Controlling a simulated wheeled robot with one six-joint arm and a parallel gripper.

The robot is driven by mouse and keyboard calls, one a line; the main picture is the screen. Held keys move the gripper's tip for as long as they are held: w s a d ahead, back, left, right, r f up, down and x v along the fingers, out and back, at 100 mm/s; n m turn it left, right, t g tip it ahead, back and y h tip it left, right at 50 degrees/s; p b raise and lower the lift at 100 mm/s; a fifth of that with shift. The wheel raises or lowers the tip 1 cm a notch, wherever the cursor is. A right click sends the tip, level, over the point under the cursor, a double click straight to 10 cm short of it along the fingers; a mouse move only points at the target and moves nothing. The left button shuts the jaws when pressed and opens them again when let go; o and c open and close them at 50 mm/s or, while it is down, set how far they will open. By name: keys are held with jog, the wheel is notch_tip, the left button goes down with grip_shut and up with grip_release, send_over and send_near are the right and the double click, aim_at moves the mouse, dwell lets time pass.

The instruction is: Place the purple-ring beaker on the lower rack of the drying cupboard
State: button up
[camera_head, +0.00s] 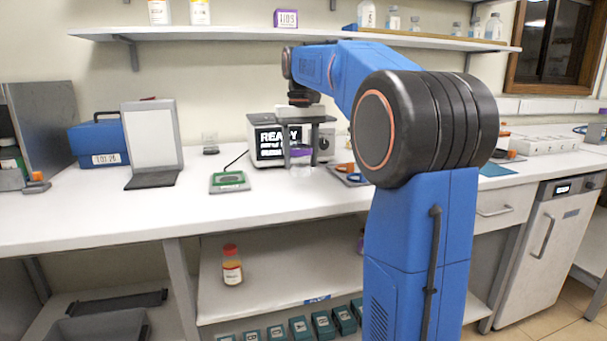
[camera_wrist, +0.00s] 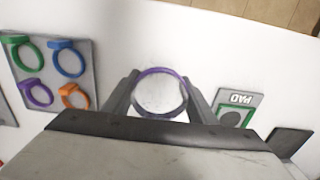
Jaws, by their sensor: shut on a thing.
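The purple-ring beaker (camera_head: 300,161) is a clear vessel with a purple band near its top, in front of the machine with the READY screen. My gripper (camera_head: 301,150) reaches down over it, its fingers on either side. In the wrist view the purple rim (camera_wrist: 161,72) shows from above between the two fingers, and my gripper (camera_wrist: 160,98) is shut on it. The beaker is upright and over the white bench; I cannot tell whether its base touches the bench. I cannot make out the drying cupboard or its lower rack for certain.
A pad with a green border (camera_head: 230,181) lies left of the beaker. A board with coloured rings (camera_wrist: 50,75) lies on its other side. The READY machine (camera_head: 265,140) stands close behind. A laptop-like stand (camera_head: 152,140) is farther left. The bench front is clear.

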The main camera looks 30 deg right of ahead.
aim_at(300, 172)
jog(key=shift+f, duration=2.2)
jog(key=shift+a, duration=0.1)
jog(key=o, duration=1.1)
jog(key=shift+f, duration=0.1)
notch_tip(300, 172, up, 12)
